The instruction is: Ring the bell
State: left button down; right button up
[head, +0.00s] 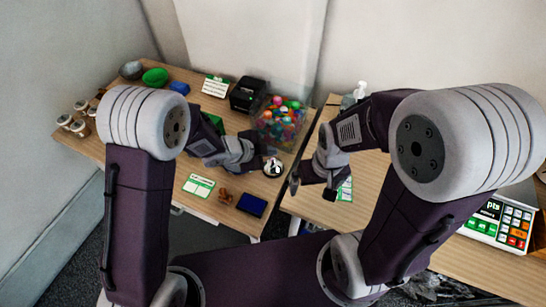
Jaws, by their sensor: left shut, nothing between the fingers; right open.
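The bell (273,170) looks like a small round silver and dark thing on the wooden table, near its right edge. My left gripper (263,158) is shut and empty; its tip is right by the bell and covers part of it from this angle. I cannot tell whether it touches the bell. My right gripper (312,190) is open and empty, over the left end of the second table, to the right of the bell.
A clear bin of colourful balls (281,122) stands behind the bell, beside a black printer (247,94). A dark blue box (252,205), a brown figure (226,196) and a green-white card (199,186) lie in front.

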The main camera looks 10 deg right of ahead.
notch_tip(320, 180, up, 4)
jog(key=p, duration=0.3)
dwell(0.7)
